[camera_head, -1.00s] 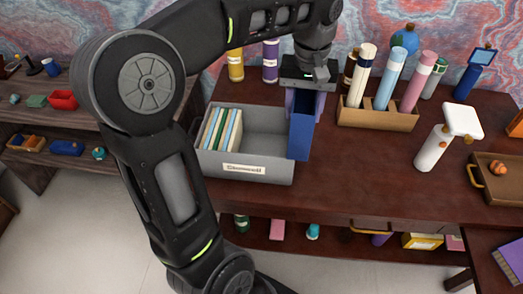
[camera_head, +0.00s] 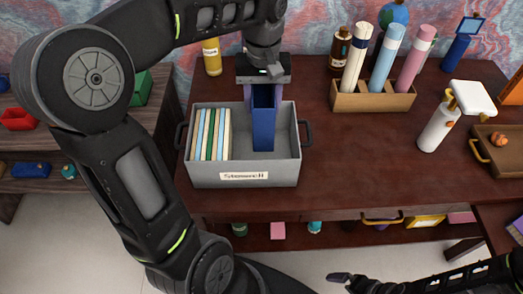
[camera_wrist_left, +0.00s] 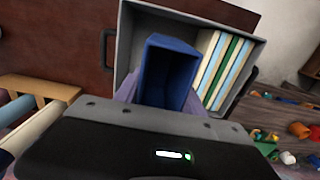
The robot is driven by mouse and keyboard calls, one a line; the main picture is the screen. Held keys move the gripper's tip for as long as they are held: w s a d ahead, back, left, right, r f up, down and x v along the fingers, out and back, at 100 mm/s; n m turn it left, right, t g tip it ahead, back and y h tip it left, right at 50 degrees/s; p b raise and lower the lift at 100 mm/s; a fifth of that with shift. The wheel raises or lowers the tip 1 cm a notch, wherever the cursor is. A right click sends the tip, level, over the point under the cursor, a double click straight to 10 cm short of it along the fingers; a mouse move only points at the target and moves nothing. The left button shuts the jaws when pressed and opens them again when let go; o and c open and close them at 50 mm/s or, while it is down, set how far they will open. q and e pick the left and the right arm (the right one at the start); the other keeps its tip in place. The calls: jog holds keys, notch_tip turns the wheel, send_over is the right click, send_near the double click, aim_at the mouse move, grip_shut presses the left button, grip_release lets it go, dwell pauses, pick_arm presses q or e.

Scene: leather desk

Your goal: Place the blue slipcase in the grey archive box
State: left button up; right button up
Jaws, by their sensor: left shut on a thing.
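The blue slipcase (camera_head: 263,128) is upright in the head view, with its lower part inside the right half of the grey archive box (camera_head: 240,180). My left gripper (camera_head: 263,88) is above the box and shut on the slipcase's top. In the left wrist view the slipcase (camera_wrist_left: 168,75) shows its open hollow end, inside the outline of the box (camera_wrist_left: 127,40). I cannot tell whether its bottom touches the box floor. Several thin books (camera_head: 211,135) stand in the left part of the box. Part of my right arm shows at bottom right; its gripper (camera_head: 340,278) is low and its jaws are unclear.
A wooden holder (camera_head: 372,102) with several tubes stands right of the box. A yellow bottle (camera_head: 212,57) stands behind the box. The desk between box and spray bottle is clear.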

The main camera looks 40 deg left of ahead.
pick_arm(q)
notch_tip(320, 180, down, 6)
jog(key=shift+f, duration=0.1)
jog(key=shift+f+p, duration=0.35)
jog(key=shift+f, duration=1.45)
jog(key=shift+f, duration=0.2)
jog(key=o, duration=1.4)
jog(key=shift+o, duration=0.2)
jog(key=shift+r, duration=0.15)
notch_tip(320, 180, up, 12)
jog(key=shift+r, duration=0.1)
